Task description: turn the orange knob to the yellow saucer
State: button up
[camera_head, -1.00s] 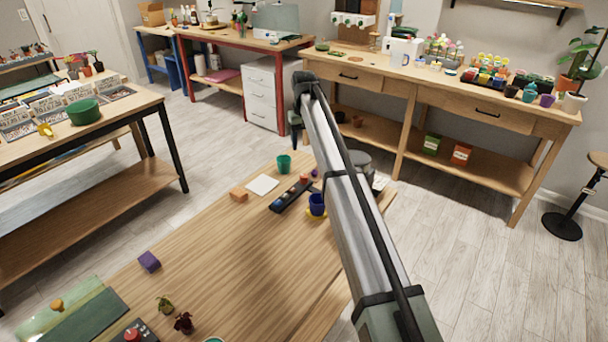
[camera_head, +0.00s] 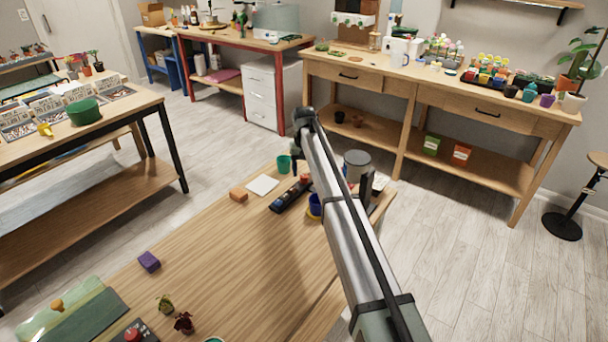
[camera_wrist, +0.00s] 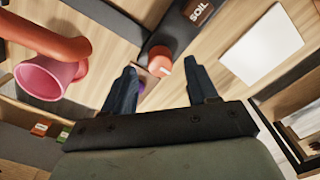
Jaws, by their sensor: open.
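My gripper (camera_wrist: 160,66) is open in the wrist view, its two dark fingers apart. A round orange-red knob (camera_wrist: 159,55) shows between and beyond the fingertips; I see no contact. In the head view, the orange knob (camera_head: 305,178) is small at the far end of a dark panel (camera_head: 290,196); my arm passes close by. The yellow saucer (camera_head: 311,214) lies right of the panel under a blue pot (camera_head: 314,202), partly hidden by my arm. The knob's pointing direction is too small to read.
A grey can (camera_head: 356,165) stands at right. In the wrist view, a pink-mouthed orange object (camera_wrist: 45,75) is close at left. The middle tabletop is clear.

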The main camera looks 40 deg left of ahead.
jog(key=shift+f, duration=1.15)
jog(key=c, duration=1.1)
